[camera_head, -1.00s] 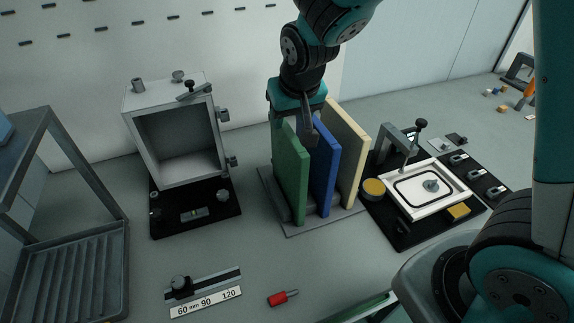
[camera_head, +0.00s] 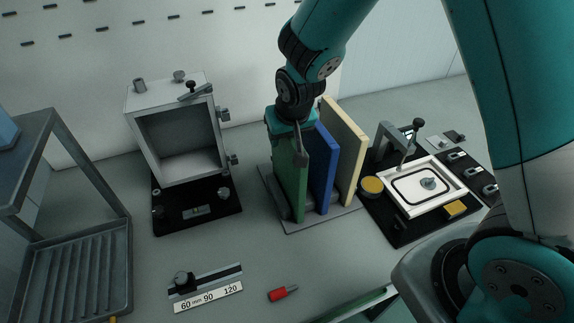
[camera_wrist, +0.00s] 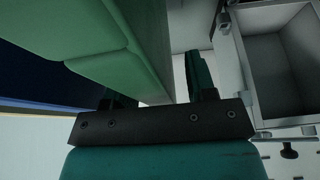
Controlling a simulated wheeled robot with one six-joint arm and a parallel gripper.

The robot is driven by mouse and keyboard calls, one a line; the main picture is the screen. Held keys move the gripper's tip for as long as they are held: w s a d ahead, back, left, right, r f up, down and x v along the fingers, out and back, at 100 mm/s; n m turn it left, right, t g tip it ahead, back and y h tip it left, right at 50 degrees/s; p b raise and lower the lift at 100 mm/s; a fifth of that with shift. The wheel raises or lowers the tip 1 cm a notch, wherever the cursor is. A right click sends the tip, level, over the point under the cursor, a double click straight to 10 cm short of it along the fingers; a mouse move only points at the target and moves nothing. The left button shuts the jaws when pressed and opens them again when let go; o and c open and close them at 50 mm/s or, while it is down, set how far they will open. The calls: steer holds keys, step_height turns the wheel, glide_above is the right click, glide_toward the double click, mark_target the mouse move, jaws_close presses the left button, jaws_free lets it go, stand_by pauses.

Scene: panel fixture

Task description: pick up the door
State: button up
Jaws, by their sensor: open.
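Three upright panels stand side by side in a grey rack (camera_head: 290,224): a green one (camera_head: 290,182), a blue one (camera_head: 322,172) and a cream one (camera_head: 346,140). The pictures do not mark which is the door. My gripper (camera_head: 286,140) is open at the top of the green panel, pointing down. In the wrist view, the green panel (camera_wrist: 128,40) reaches in between my two fingers (camera_wrist: 158,88). It partly hides the left finger, and a gap shows beside the right finger. Whether either finger touches it I cannot tell.
An open-fronted grey box (camera_head: 180,148) with hinge parts on its right side stands left of the rack. A black board with a white framed plate (camera_head: 425,185) is close on the right.

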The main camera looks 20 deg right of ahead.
steer(key=shift+f, duration=0.2)
jaws_close()
steer(key=shift+r, duration=0.1)
